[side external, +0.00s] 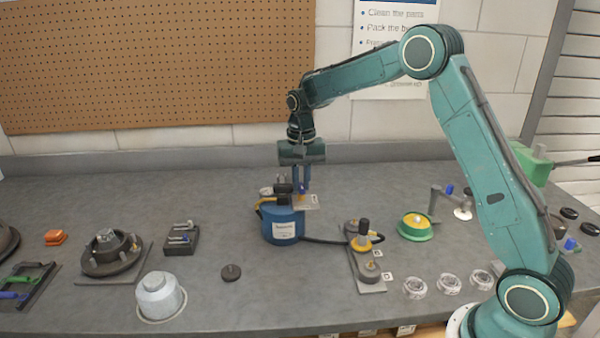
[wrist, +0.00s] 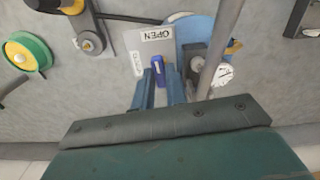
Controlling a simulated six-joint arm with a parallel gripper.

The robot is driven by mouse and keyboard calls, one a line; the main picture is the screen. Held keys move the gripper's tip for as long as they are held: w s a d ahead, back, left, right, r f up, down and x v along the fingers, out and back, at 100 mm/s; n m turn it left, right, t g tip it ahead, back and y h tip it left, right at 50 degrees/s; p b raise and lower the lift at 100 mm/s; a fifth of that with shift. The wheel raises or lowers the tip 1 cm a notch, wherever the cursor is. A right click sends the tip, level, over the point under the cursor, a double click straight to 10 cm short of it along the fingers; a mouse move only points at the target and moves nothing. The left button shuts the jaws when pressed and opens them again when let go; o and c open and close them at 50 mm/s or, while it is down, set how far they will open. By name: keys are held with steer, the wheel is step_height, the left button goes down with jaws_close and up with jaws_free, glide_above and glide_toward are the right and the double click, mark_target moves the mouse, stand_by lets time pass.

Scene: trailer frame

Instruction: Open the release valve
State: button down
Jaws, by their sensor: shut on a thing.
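The release valve's small blue handle (wrist: 157,68) is between my gripper's fingers in the wrist view. It also shows at the fingertips in the side view (side external: 301,190). The valve's grey plate (side external: 308,204) sits on top of a blue tank (side external: 283,228). In the wrist view, the plate (wrist: 138,42) has a label reading OPEN (wrist: 157,34) and a second label (wrist: 137,62) too small to read. My gripper (side external: 301,183) points down from above and is shut on the handle. The lower part of the handle is hidden.
A round gauge (wrist: 222,75) and a dark fitting (side external: 284,190) stand beside the plate on the tank. A black hose (side external: 330,241) runs right to a pulley bracket (side external: 363,248).

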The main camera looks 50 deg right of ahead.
mark_target(302, 186)
steer(key=shift+r+m, duration=0.1)
steer(key=shift+m, duration=0.4)
steer(key=c, duration=1.4)
jaws_free()
steer(key=shift+c, duration=0.2)
step_height(302, 186, up, 14)
steer(key=shift+s, duration=0.1)
